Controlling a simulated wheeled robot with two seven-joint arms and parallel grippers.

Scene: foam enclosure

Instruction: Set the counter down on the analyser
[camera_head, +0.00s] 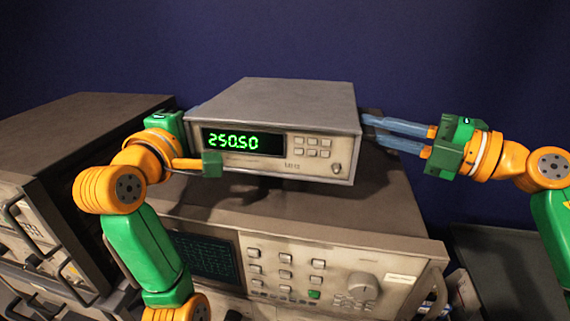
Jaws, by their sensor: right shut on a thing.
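The counter (272,100) is a grey box with a green lit display reading 250.50. It is roughly level above the top of the analyser (350,215), a wider beige instrument with a dark screen and a knob. A dark shadow lies under the counter; I cannot tell if its underside touches the analyser. My right gripper (398,133), with two blue fingers, is shut on the counter at its right side; the fingertips are partly hidden.
A large dark-topped instrument (70,125) with front handles stands close on the left. A dark surface (510,265) lies lower on the right. A plain dark blue wall (420,50) is behind. Free air is above the counter.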

